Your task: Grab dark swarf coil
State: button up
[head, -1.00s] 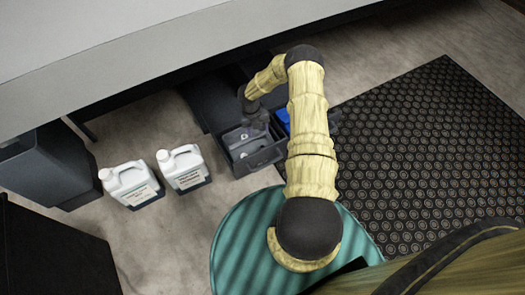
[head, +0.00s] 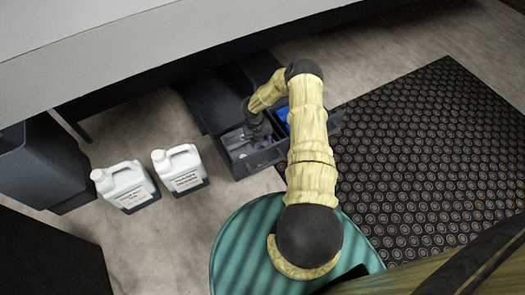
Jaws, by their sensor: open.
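My gripper (head: 256,131) points down into a dark open bin (head: 262,160) on the floor under the bench. It is open, small and dark against the bin, so its fingers are hard to make out. A few grey shapes show in the bin around and below the gripper. I cannot pick out the dark swarf coil; it may be hidden behind the gripper or blend into the dark bin. I cannot tell whether the fingers touch anything.
Two white jugs (head: 126,186) (head: 181,169) stand left of the bin. Something blue (head: 283,115) sits in the bin's right part, partly behind my arm. A black studded mat (head: 440,150) lies to the right. The grey bench (head: 150,45) overhangs the back. A dark container (head: 40,165) stands far left.

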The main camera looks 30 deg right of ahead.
aim_at(262, 147)
jog(key=f+b, duration=0.2)
jog(key=f, duration=0.1)
jog(key=shift+d+f, duration=0.2)
jog(key=shift+a, duration=0.1)
jog(key=shift+s+a, duration=0.1)
jog(key=shift+s+d, duration=0.15)
jog(key=shift+d, duration=0.15)
jog(key=shift+a, duration=0.15)
jog(key=c, duration=1.1)
